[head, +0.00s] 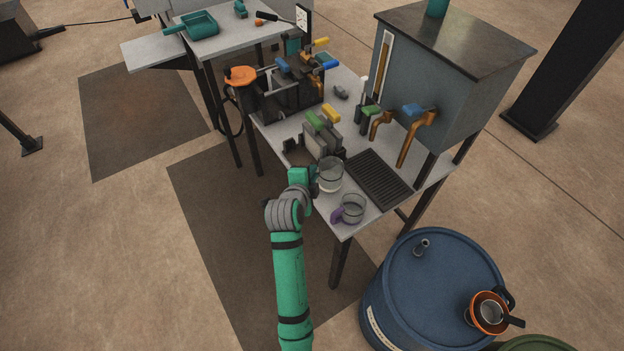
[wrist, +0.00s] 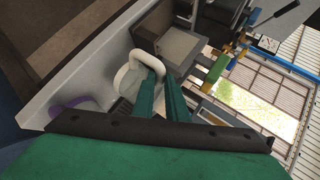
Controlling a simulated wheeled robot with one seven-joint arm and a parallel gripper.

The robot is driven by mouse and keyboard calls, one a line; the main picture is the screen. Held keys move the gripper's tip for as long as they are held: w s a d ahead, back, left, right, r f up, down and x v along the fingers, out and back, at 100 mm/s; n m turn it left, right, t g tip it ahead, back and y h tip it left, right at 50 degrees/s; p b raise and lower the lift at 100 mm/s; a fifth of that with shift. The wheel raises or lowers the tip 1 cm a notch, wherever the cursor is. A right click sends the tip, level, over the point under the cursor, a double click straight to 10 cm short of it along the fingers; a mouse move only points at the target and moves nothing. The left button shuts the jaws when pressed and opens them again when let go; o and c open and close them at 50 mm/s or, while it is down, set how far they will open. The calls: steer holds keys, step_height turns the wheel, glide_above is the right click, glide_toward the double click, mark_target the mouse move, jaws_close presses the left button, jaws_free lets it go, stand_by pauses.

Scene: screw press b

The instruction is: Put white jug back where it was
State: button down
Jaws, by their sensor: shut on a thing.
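The white jug (head: 330,176) is a clear, round vessel near the front left edge of the grey table. In the wrist view its white looped handle (wrist: 146,52) lies between my green fingers. My gripper (head: 312,177) is shut on this handle from the left side of the jug. The fingers also show in the wrist view (wrist: 160,98). The jug looks upright; I cannot tell whether its base touches the table.
A clear jug with a purple handle (head: 350,209) stands close by at the table's front corner. A dark drip grate (head: 378,178) lies right of the white jug, below the grey tank (head: 440,85) with taps. A press (head: 322,133) stands behind. A blue barrel (head: 432,280) is in front.

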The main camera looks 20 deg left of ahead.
steer(key=shift+w+a+f, duration=0.1)
steer(key=shift+w+f, duration=0.05)
steer(key=shift+f, duration=0.75)
steer(key=shift+w+f, duration=0.1)
steer(key=shift+f, duration=0.8)
steer(key=shift+f, duration=0.1)
steer(key=c, duration=1.8)
jaws_free()
steer(key=shift+o, duration=0.2)
